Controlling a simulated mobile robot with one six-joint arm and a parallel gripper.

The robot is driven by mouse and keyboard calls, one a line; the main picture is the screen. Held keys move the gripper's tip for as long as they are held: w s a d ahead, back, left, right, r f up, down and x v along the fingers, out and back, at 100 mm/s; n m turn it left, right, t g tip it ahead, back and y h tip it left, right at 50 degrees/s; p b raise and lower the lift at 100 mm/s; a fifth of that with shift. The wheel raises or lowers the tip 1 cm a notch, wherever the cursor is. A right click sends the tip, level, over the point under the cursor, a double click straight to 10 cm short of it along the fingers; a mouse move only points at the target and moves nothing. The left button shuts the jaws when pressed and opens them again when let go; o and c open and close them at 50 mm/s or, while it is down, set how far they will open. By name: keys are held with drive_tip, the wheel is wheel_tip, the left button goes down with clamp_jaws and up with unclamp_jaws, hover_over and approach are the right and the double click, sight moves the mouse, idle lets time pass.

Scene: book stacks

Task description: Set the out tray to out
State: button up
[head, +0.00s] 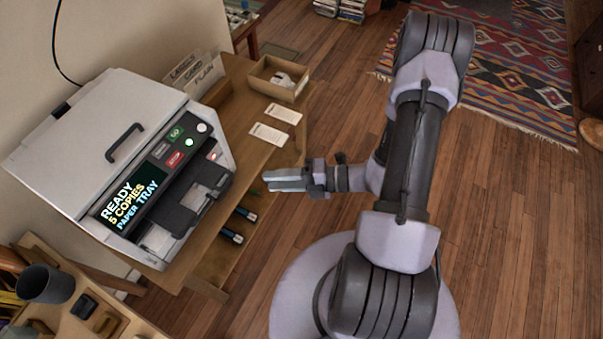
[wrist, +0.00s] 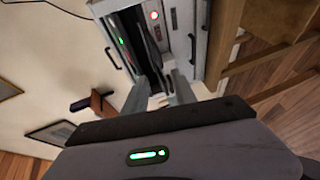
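A pale grey copier (head: 95,130) stands on a wooden table at the left. Its screen (head: 128,203) reads "READY 5 COPIES PAPER TRAY". A dark grey tray-like part (head: 176,218) sits low in the copier's front; I cannot tell for sure that it is the out tray, or how far out it is. My gripper (head: 270,180) is just right of the copier's front, apart from it, fingers pointing left toward it. In the wrist view my gripper (wrist: 160,88) is open and empty, with the copier (wrist: 112,42) beyond the fingertips, turned sideways.
Cards (head: 268,134) and a wooden box (head: 277,80) lie on the table (head: 238,125) behind my gripper. Dark-ended objects (head: 231,236) show on a lower shelf. A grey mug (head: 45,284) stands at lower left. Floor (head: 500,220) at right is clear.

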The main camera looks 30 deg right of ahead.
drive_tip(key=p+v, duration=0.1)
drive_tip(key=v, duration=0.5)
drive_tip(key=shift+s+d, duration=0.25)
drive_tip(key=shift+d, duration=0.05)
drive_tip(key=s+a+r+m+g+h+b, duration=0.1)
drive_tip(key=s+a+r+m+h, duration=0.1)
drive_tip(key=r+m, duration=0.5)
drive_tip(key=s+a+r+m+h+b, duration=0.1)
drive_tip(key=a+r+m+h, duration=0.3)
drive_tip(key=r+m, duration=0.4)
drive_tip(key=s+a+r+m+g+h+b, duration=0.1)
drive_tip(key=s+a+r+m+h, duration=0.2)
drive_tip(key=m, duration=1.4)
wheel_tip(320, 180, up, 5)
drive_tip(key=shift+s+a+r+m+g+h, duration=0.1)
drive_tip(key=shift+s+a+m+g+h, duration=0.25)
drive_tip(key=shift+h, duration=0.65)
